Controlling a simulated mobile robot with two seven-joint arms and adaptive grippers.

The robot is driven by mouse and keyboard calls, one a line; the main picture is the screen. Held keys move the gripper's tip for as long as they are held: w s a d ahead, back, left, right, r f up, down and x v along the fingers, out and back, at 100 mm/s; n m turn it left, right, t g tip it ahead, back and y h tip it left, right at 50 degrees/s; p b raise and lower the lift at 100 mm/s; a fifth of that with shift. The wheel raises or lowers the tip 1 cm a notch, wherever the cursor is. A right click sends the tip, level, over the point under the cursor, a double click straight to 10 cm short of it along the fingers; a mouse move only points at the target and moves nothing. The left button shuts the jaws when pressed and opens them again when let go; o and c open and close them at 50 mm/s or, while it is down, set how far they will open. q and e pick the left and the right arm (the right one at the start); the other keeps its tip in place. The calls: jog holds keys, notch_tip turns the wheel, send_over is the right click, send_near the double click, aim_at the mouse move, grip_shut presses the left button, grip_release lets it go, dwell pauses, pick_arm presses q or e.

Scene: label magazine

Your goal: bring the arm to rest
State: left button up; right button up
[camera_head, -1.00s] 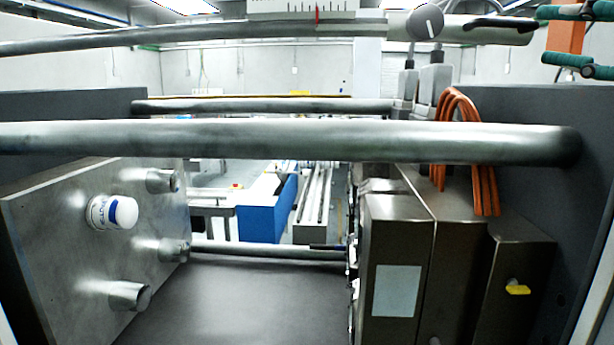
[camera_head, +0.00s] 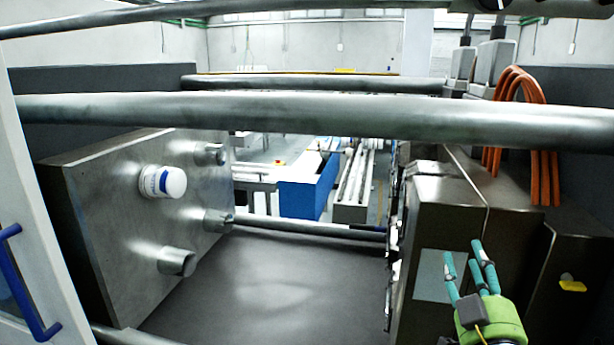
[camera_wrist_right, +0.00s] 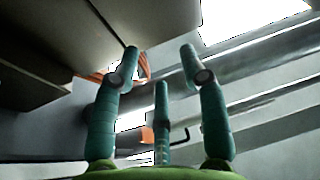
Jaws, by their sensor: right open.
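My right gripper (camera_head: 466,252) has teal fingers on a green body, at the lower right of the head view, in front of the dark brown machine block (camera_head: 450,215). Its fingers point up and stand apart, with nothing between them. They also show spread and empty in the right wrist view (camera_wrist_right: 160,70), with a dark block at upper left and metal bars behind. My left gripper is not in view. A white cylinder with a blue-marked label (camera_head: 163,182) sits on the face of the grey metal plate (camera_head: 120,235) at left; the gripper is far from it.
A thick metal bar (camera_head: 300,117) crosses the head view above the gripper. Orange hoses (camera_head: 520,90) hang at right. A pale panel (camera_head: 440,272) is on the block behind the fingers. The dark floor (camera_head: 280,285) between plate and block is clear.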

jog(key=s+f+g, duration=0.5)
jog(key=f, duration=0.7)
jog(key=s+f+g, duration=0.4)
jog(key=f+g, duration=0.1)
jog(key=f, duration=0.8)
jog(key=s+a+f+g+y, duration=0.1)
jog(key=s+a+f+g, duration=0.1)
jog(key=s+f+g, duration=0.3)
jog(key=s+a+f+n+y, duration=0.1)
jog(key=s+a+f, duration=0.15)
jog(key=s, duration=0.45)
jog(key=s+a+f+g+y, duration=0.1)
jog(key=s+a+f+g, duration=0.15)
jog(key=s+f, duration=0.3)
notch_tip(320, 180, down, 25)
jog(key=s+g+b, duration=0.2)
jog(key=b, duration=0.2)
pick_arm(q)
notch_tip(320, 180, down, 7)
jog(key=b, duration=0.3)
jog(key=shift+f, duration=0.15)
pick_arm(e)
jog(key=s+d+f, duration=0.3)
jog(key=s+f, duration=1.2)
jog(key=f, duration=0.3)
jog(key=shift+s+d+g, duration=0.15)
jog(key=shift+s+g, duration=0.15)
jog(key=shift+g, duration=0.05)
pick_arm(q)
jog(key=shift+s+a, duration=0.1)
